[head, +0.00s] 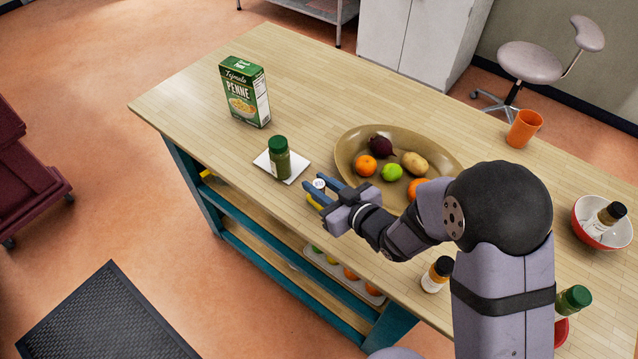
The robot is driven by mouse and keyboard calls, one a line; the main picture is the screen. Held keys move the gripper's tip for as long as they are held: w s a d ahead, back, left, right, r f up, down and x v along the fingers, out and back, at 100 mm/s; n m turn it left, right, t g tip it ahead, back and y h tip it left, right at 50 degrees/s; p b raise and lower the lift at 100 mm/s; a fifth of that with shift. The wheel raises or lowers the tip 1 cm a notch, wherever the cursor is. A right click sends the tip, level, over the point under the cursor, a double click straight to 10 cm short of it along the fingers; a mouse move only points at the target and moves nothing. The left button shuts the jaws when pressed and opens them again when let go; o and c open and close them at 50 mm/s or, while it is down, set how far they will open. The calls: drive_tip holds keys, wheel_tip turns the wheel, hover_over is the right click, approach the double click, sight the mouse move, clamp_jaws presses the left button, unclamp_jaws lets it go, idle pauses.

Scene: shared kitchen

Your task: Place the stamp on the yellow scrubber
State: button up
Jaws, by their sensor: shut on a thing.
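My gripper (313,181) is over the near edge of the wooden table, just right of a white square plate. It is shut on a small whitish round-topped object, which looks like the stamp (319,183). Only its top shows between the fingers. A small patch of yellow, probably the yellow scrubber (314,203), shows beside and below the near finger. The gripper hides much of it. I cannot tell how high the stamp is above it or whether they touch.
A green-lidded jar (279,158) stands on the white plate (298,167), close to my fingertips. A large oval bowl (345,160) of fruit and vegetables lies just behind my gripper. A pasta box (245,92) stands farther left.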

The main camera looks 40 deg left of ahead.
drive_tip(key=shift+f, duration=0.2)
drive_tip(key=o, duration=1.1)
drive_tip(key=shift+r, duration=0.2)
drive_tip(key=shift+b+v, duration=0.55)
drive_tip(key=shift+v, duration=5.5)
